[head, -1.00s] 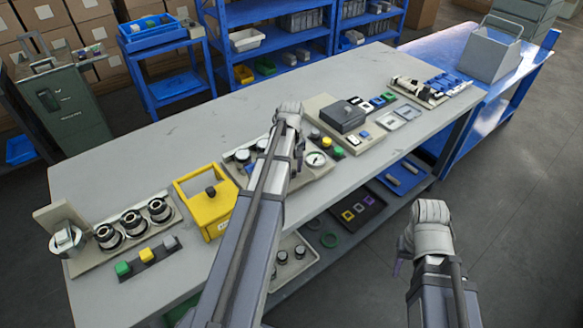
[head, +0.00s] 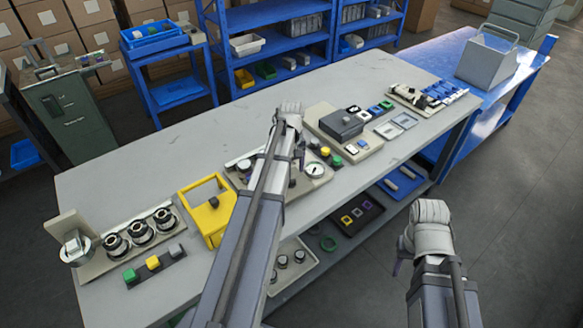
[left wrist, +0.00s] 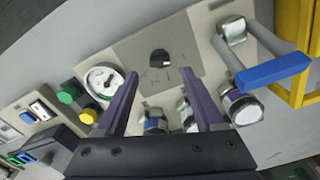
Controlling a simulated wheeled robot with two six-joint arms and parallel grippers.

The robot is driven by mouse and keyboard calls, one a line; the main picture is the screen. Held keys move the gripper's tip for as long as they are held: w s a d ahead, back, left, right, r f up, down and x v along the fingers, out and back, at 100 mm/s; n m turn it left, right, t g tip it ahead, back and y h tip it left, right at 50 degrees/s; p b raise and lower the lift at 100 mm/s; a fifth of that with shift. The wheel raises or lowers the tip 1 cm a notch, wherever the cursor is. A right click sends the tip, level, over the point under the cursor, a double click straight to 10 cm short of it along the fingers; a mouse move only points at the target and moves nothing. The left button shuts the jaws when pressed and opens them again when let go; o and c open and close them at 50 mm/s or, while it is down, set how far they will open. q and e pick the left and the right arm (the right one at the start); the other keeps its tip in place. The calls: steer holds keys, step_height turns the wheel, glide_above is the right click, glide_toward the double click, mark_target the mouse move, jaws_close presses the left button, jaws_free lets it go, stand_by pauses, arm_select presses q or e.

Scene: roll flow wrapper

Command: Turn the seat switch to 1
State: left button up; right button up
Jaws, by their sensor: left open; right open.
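A pale control panel (left wrist: 130,45) lies below my left gripper (left wrist: 158,75), whose two purple fingers are open and empty. A dark round fitting (left wrist: 160,57) shows on the panel between the fingertips, apart from them. Several round switches (left wrist: 155,122) sit on the panel, some partly behind the fingers. I cannot tell which one is the seat switch, nor read its position. My right gripper (head: 397,267) hangs in front of the bench, away from the panel.
A gauge (left wrist: 103,80), green button (left wrist: 68,95) and blue-handled lever (left wrist: 275,70) surround my left fingers. A yellow frame (head: 207,210) stands left of the panel, a grey box unit (head: 342,124) right. The bench's back strip (head: 210,140) is clear.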

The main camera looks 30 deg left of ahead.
arm_select(q)
steer(key=shift+r+p, duration=0.95)
steer(key=shift+r, duration=0.55)
arm_select(e)
step_height(320, 180, up, 3)
steer(key=shift+f, duration=0.1)
arm_select(q)
steer(key=s+d+m, duration=0.4)
steer(key=s+d, duration=0.1)
steer(key=d, duration=0.5)
steer(key=s+d+m, duration=0.5)
steer(key=s+d, duration=0.1)
steer(key=d, duration=0.4)
steer(key=s+d+m+y, duration=0.1)
steer(key=s+d+m, duration=0.3)
steer(key=d, duration=0.7)
steer(key=shift+s, duration=0.7)
